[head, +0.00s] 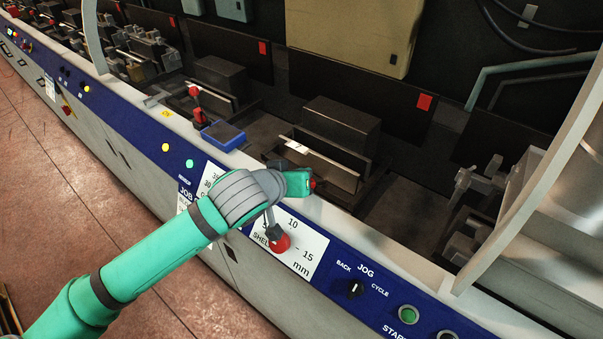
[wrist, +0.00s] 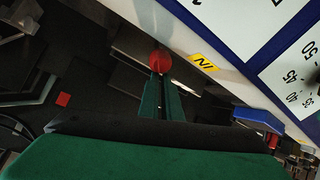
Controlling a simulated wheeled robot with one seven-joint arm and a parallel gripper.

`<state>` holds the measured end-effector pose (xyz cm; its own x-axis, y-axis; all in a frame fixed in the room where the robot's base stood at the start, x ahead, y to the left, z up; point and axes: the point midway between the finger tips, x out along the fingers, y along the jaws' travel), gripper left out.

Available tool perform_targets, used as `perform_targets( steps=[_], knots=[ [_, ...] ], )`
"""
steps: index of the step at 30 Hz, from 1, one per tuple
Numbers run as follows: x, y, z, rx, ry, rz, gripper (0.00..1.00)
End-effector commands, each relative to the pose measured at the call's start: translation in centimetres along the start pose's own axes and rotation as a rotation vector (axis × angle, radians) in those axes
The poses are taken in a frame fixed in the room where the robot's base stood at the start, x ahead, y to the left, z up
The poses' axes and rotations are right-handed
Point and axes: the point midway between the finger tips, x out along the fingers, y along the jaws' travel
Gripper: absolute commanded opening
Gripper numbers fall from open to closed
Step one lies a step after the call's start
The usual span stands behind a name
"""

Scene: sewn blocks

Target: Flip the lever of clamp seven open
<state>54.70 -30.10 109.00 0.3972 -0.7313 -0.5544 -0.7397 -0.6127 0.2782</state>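A lever with a red ball knob sits at the tip of my gripper (head: 300,183); only a sliver of the knob (head: 313,183) shows in the head view. In the wrist view the red knob (wrist: 160,61) is right at the ends of my two narrow green fingers (wrist: 161,78). The fingers lie close together; I cannot tell whether they grip the lever or only touch it. The lever's shaft is hidden. Another red-knobbed lever (head: 195,92) stands further left.
A panel lever with a red knob (head: 280,243) is below my wrist, by a millimetre scale (head: 308,243). A blue tray (head: 223,136) sits on the ledge to the left. A yellow label (wrist: 204,62) is beside the knob. A curved pale guard (head: 545,150) rises at right.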

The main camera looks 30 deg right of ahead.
Motion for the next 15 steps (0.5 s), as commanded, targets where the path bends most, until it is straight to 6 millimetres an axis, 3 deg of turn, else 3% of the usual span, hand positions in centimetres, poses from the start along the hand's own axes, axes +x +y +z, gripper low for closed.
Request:
perform_targets(
  steps=[1,3,13,15],
  knots=[
    [0.2,-0.1,1.0,-0.006,-0.027,-0.004,0.0],
    [0.2,0.0,0.7,-0.005,-0.026,-0.005,0.0],
    [0.3,0.4,-3.5,-0.001,-0.005,-0.003,0.0],
    [-0.8,0.2,-3.2,-0.002,-0.003,-0.005,0.0]
  ],
)
